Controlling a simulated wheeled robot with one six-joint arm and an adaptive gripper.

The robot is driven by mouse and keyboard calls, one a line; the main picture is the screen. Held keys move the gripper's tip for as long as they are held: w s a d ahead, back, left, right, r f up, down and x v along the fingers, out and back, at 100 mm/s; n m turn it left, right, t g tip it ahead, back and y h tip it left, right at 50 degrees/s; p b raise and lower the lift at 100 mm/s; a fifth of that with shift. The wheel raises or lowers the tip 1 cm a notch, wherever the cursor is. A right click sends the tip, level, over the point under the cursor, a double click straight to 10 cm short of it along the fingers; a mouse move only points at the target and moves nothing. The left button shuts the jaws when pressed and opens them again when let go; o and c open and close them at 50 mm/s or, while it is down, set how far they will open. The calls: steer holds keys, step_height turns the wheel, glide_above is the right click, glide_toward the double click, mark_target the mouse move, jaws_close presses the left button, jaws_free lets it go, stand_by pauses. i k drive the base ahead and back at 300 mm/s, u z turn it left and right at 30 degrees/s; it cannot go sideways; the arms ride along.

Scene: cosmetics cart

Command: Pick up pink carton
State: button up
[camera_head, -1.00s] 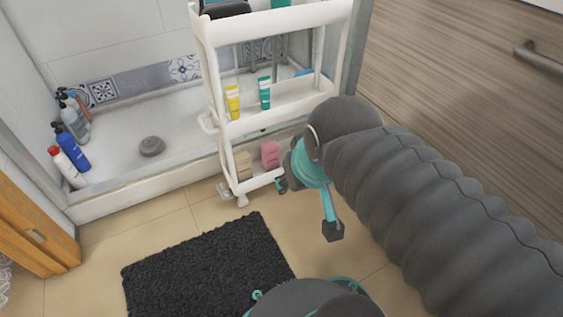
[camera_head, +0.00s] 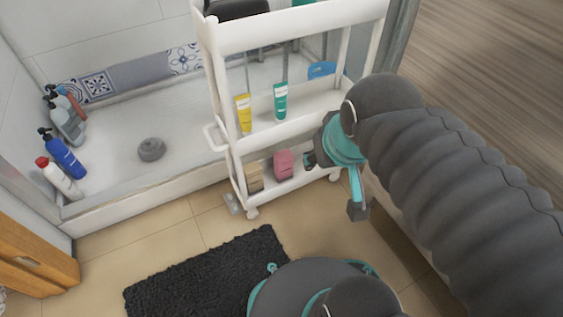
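The pink carton (camera_head: 284,164) stands upright on the bottom shelf of the white cart (camera_head: 243,146), beside a beige carton (camera_head: 254,178) on its left. My gripper (camera_head: 333,186) is just right of the pink carton, in front of the cart's right side. Its two dark fingertips are spread wide apart, and nothing shows between them. The pink carton is outside the fingers. A small gap seems to separate it from the nearer fingertip, but the depth is hard to judge.
A yellow tube (camera_head: 243,113) and a teal tube (camera_head: 280,101) stand on the middle shelf above. Cart posts and shelf rims bound the bottom shelf. Several bottles (camera_head: 62,152) stand in the shower tray at left. A black mat (camera_head: 205,277) lies on the floor in front.

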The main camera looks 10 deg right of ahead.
mark_target(283, 160)
steer(key=z, duration=1.05)
steer(key=k, duration=1.25)
steer(key=u, duration=1.4)
steer(key=i, duration=0.95)
